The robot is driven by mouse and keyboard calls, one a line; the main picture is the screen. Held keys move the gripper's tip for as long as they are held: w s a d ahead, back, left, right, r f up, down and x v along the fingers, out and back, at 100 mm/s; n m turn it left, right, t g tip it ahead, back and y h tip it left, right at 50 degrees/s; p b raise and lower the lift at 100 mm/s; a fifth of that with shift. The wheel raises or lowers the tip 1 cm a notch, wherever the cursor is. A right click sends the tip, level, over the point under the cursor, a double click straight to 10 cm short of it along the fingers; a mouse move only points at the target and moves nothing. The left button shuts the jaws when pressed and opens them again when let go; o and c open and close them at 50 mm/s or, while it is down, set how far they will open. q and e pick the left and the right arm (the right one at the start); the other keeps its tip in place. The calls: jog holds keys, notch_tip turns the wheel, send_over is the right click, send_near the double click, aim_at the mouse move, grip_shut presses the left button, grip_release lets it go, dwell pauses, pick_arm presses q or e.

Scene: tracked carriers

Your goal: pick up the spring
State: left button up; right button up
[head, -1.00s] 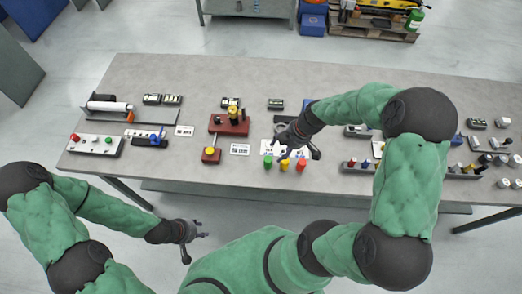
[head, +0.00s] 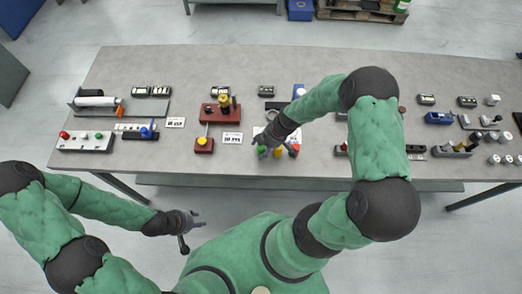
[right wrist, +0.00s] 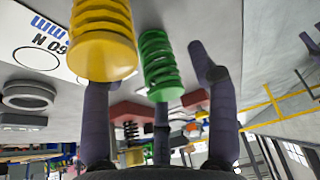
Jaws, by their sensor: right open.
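Three coloured springs stand in a row at the table's front edge: a green spring (head: 262,152), a yellow spring (head: 278,154) and a red spring (head: 295,152). My right gripper (head: 277,146) is open and empty just over this row, partly covering it. In the right wrist view the green spring (right wrist: 160,65) lies between the two spread fingers of the right gripper (right wrist: 155,95), apart from both. The yellow spring (right wrist: 102,45) overlaps the left finger there. My left gripper (head: 191,228) is open and empty in front of the table.
A white label card (right wrist: 45,45) and a grey ring (right wrist: 28,95) lie beside the springs. A dark red fixture (head: 221,113) stands to the left on the table (head: 330,62), with a switch panel (head: 85,141) further left. The back strip of the table is clear.

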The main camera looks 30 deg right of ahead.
jog(key=shift+c, duration=0.3)
jog(key=c, duration=1.1)
